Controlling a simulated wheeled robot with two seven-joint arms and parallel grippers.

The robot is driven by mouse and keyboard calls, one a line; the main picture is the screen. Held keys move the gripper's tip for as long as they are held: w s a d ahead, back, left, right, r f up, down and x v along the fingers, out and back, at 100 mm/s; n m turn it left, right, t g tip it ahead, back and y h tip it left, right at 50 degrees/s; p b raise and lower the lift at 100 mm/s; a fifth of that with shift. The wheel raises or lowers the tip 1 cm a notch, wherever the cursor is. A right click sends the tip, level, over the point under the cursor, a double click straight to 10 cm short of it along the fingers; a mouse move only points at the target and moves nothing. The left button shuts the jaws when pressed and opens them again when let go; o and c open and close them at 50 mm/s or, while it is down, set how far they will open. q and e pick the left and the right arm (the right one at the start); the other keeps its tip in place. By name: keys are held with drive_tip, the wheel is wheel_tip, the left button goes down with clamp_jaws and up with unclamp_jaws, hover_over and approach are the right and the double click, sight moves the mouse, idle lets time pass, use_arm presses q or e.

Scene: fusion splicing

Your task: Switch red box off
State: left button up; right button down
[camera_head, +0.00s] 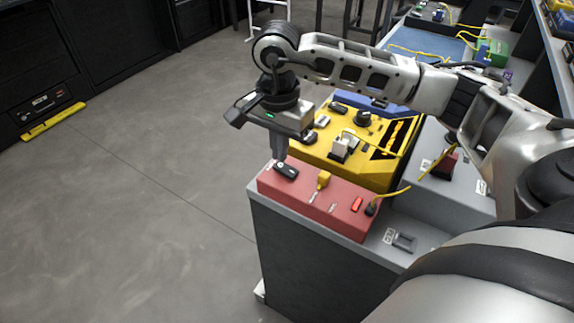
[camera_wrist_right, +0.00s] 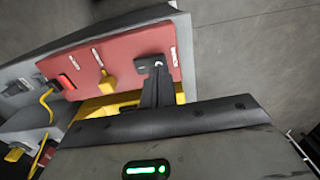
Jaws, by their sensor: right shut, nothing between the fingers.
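The red box (camera_head: 335,210) sits on the front end of a grey bench. A black rocker switch (camera_head: 287,171) is at the left end of its top, and a red light (camera_head: 357,204) near the right end looks lit. The light also shows in the right wrist view (camera_wrist_right: 67,82). My right gripper (camera_head: 279,156) is shut and empty, pointing down just over the switch. In the right wrist view its fingertips (camera_wrist_right: 158,70) overlap part of the switch (camera_wrist_right: 147,62); I cannot tell whether they touch. My left gripper is out of view.
A yellow handle (camera_head: 323,181) stands on the red box, and a yellow cable (camera_head: 392,193) leaves its right end. A yellow machine (camera_head: 312,150) stands right behind. A grey box with a dark red block (camera_head: 446,166) is at the right. Open floor (camera_head: 130,200) lies left.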

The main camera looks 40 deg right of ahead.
sight(279, 165)
drive_tip(key=shift+f+b, duration=0.85)
drive_tip(key=shift+f, duration=0.1)
idle(0.8)
drive_tip(key=shift+r+p, duration=2.1)
drive_tip(key=shift+r, duration=1.45)
